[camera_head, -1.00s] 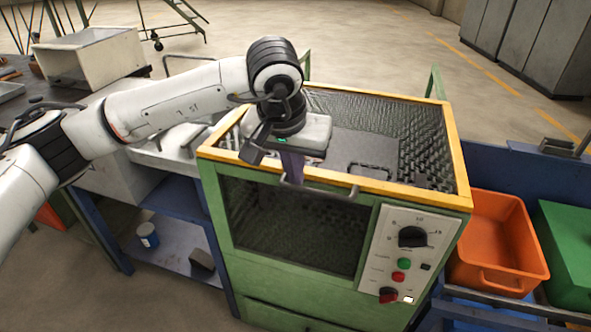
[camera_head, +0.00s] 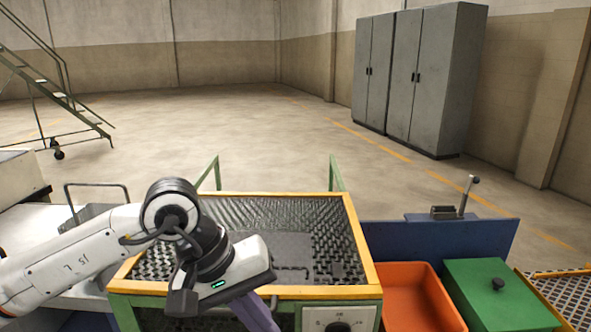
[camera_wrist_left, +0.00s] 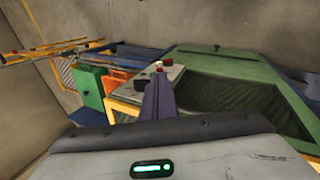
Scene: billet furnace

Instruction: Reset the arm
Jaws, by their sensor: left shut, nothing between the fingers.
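My left arm (camera_head: 70,262) comes in from the left in the head view. The furnace front is mostly below the head view. My right gripper is not in view.
An orange bin (camera_head: 420,300) and a green lidded box (camera_head: 500,295) stand right of the furnace, before a blue panel (camera_head: 440,245). A pale bench (camera_head: 30,222) is on the left. Grey cabinets (camera_head: 435,80) stand far back. The floor behind the furnace is open.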

